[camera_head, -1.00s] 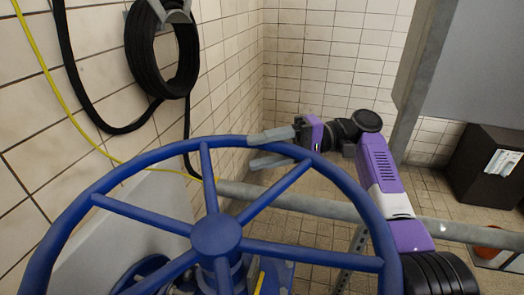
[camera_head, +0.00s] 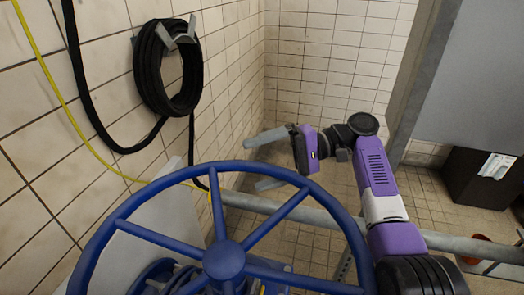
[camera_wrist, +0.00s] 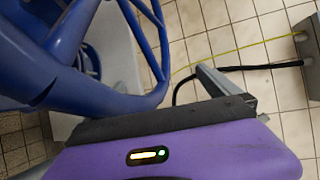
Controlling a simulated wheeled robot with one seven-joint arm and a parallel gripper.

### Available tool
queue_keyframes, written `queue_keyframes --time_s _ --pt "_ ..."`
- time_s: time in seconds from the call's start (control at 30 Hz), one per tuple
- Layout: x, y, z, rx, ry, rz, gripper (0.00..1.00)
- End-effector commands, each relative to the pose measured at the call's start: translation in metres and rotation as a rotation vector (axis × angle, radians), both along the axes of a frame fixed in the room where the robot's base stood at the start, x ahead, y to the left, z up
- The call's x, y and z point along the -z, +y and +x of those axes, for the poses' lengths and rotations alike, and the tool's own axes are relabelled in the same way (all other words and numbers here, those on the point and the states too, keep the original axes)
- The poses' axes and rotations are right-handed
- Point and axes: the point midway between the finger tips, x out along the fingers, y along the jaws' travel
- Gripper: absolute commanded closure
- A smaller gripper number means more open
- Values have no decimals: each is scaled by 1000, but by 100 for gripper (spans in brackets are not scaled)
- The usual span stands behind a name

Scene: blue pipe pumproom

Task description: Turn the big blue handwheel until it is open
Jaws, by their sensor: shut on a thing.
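The big blue handwheel (camera_head: 223,260) fills the lower left of the head view, with its hub and spokes in sight and its near part cut off. Its rim and spokes also show at the left of the wrist view (camera_wrist: 152,103). My gripper (camera_head: 267,161) is at the far rim, right of the hub. One grey finger is above the rim and the other below it, with the rim between them. A visible gap separates the fingers, and their contact with the rim cannot be made out. In the wrist view one grey finger shows beyond the purple housing.
A coiled black hose (camera_head: 165,70) hangs on the tiled wall at left, with a yellow cable (camera_head: 60,110) beside it. A grey horizontal pipe (camera_head: 450,243) runs behind the wheel. A dark box (camera_head: 480,178) stands at right below a grey panel (camera_head: 475,80).

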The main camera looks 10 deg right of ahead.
Motion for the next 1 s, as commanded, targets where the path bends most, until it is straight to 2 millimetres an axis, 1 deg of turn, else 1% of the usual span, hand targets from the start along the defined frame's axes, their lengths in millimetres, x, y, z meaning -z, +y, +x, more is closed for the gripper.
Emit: queue_keyframes --time_s 0.03,0.2,0.4,0.5,0.67,0.87,0.9,1.0 --pt "-117 -4 2 -38 -122 161 32" --pt "-144 -4 2 -39 -122 160 32" --pt "-166 -3 1 -42 -120 159 32" --pt "-172 -3 1 -43 -120 159 32" --pt "-175 -3 1 -43 -120 159 32" --pt "-174 -3 1 -44 -120 158 32" --pt "-4 -13 3 72 85 -197 32" --pt "-3 -14 3 71 85 -198 32"
